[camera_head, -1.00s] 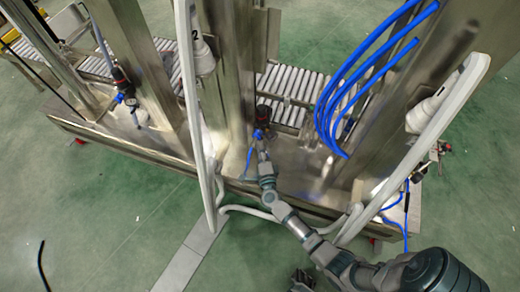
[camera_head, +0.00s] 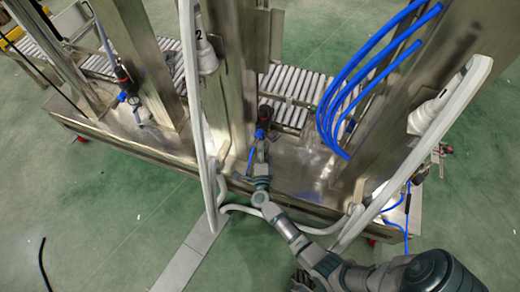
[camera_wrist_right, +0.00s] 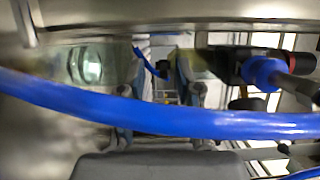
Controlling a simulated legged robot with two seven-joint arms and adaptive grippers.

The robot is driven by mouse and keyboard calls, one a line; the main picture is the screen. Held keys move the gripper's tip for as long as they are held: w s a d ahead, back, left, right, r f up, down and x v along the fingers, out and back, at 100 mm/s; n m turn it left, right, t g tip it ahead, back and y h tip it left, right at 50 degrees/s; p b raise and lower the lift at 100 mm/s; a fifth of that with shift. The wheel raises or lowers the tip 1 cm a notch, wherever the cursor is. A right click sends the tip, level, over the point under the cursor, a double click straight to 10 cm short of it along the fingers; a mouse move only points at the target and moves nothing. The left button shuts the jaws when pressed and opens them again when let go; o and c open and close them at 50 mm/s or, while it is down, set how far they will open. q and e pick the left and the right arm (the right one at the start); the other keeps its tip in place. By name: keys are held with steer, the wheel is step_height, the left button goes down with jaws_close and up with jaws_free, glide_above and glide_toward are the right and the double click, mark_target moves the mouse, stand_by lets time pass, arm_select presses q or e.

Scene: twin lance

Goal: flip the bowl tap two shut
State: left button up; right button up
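A dark tap-like fitting with a red band (camera_head: 265,112) stands at the steel pillar in the middle of the head view, with a blue part (camera_head: 259,133) below it. In the right wrist view, a black fitting with a blue collar (camera_wrist_right: 262,73) lies right of the fingers. I cannot tell its handle position. My right gripper (camera_head: 262,152) is just below the fitting; contact is unclear. Its fingers (camera_wrist_right: 160,88) are apart, with no held object visible. A dark finger-like part (camera_head: 300,281) at the bottom edge may be my left gripper.
A blue hose (camera_wrist_right: 160,115) crosses close before the right wrist camera. A white tube (camera_head: 203,150) stands left of my right arm, and another (camera_head: 420,145) stands right. A similar fitting (camera_head: 124,78) is at the left pillar. Blue hoses (camera_head: 345,75) hang at the right.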

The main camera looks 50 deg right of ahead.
steer(key=shift+s+a, duration=0.15)
steer(key=shift+a, duration=0.05)
steer(key=v, duration=1.1)
steer(key=shift+s+a, duration=0.15)
